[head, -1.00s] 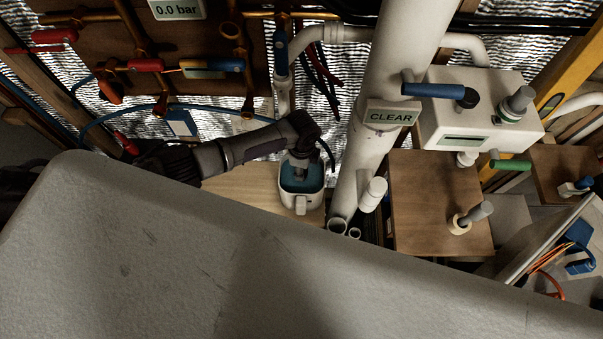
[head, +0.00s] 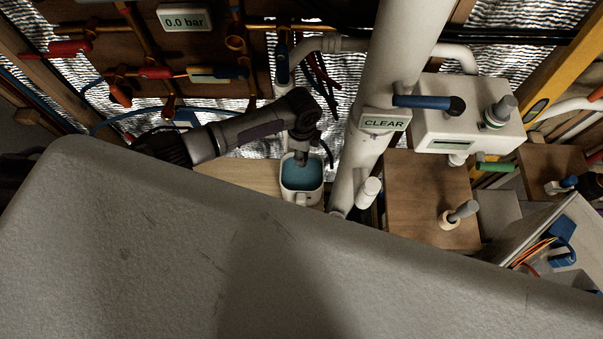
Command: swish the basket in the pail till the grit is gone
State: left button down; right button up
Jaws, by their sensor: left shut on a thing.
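The pail (head: 301,199) is a small white vessel with blue-looking water in it. It stands at the front of a wooden board, left of the thick white pipe. My left gripper (head: 301,160) points down over the back part of the pail's opening. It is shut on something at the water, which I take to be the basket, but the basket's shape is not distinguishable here. I cannot make out any grit in the water. My right gripper does not show clearly in this view.
The thick white pipe with a CLEAR sign (head: 385,122) rises just right of the pail. A white box (head: 470,115) with a blue lever (head: 425,102) stands farther right. Copper pipes with red handles and a 0.0 bar gauge (head: 185,18) are behind. A bare wooden board (head: 240,174) lies left of the pail.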

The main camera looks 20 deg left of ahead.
pick_arm(q)
notch_tip(320, 180, up, 5)
jog(key=shift+r, duration=0.25)
dwell(0.4)
